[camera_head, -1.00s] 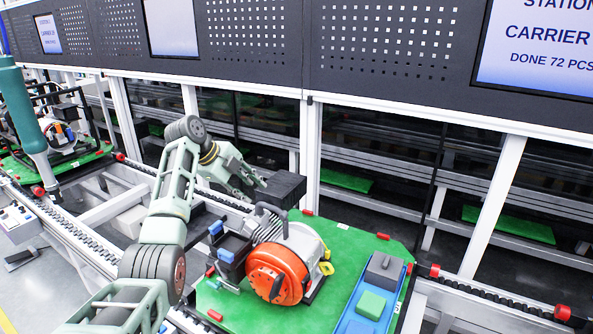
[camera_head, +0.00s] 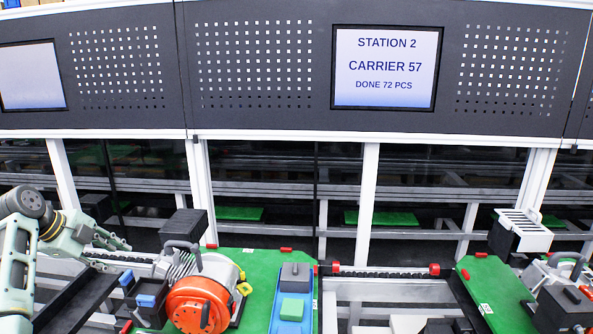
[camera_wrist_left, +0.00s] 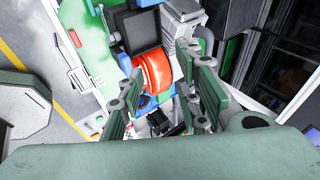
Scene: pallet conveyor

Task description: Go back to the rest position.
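My left gripper (camera_head: 122,243) is at the left of the head view, left of the black ribbed block on the orange machine's unit and apart from it. In the left wrist view its two green-grey fingers (camera_wrist_left: 162,92) stand apart with nothing held between them. The orange round machine (camera_head: 197,304) sits on a green carrier board (camera_head: 257,262). It also shows beyond the fingers in the left wrist view (camera_wrist_left: 154,68). My right gripper is in neither view.
A blue tray (camera_head: 284,325) with a grey and a green block lies on the board's right side. Another loaded green carrier (camera_head: 485,272) stands at the far right. The conveyor rail (camera_head: 375,271) runs between them. A dark wall panel with a screen (camera_head: 386,67) is behind.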

